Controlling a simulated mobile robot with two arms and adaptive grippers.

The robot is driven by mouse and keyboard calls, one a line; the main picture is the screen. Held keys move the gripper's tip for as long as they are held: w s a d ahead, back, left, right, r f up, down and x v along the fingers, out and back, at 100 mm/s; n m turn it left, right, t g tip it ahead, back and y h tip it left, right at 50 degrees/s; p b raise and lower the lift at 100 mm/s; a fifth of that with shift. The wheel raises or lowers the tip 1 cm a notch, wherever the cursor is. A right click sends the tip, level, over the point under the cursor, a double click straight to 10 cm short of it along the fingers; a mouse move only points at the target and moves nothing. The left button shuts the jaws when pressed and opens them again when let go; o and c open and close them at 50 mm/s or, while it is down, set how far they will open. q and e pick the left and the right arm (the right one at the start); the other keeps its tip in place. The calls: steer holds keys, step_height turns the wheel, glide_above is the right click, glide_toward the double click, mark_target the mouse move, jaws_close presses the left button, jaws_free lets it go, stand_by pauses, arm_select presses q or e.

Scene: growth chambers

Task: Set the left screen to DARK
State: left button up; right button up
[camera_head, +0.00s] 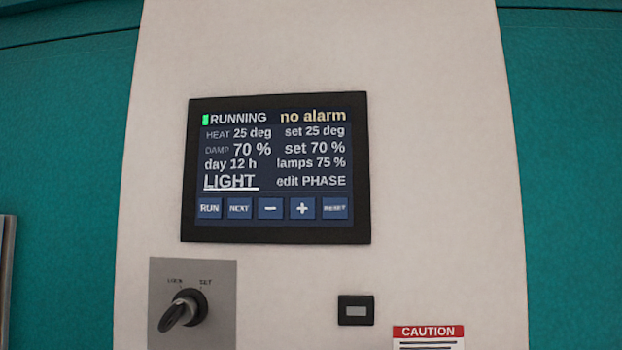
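One screen (276,168) in a black frame is set in a pale panel. It reads RUNNING with a green mark, no alarm, HEAT 25 deg, set 25 deg, DAMP 70 %, set 70 %, day 12 h and lamps 75 %. The word LIGHT (230,181) is underlined, and edit PHASE (311,181) stands beside it. Along the bottom are the buttons RUN (209,208), NEXT (239,208), minus (270,208), plus (302,208) and RESET (334,208). Neither gripper is in view.
Below the screen, a key switch (186,307) sits on a grey plate, its labels small. A small dark module (356,310) and a red CAUTION label (428,332) are to its right. Teal wall (570,170) flanks the pale panel (440,170). Nothing stands before the screen.

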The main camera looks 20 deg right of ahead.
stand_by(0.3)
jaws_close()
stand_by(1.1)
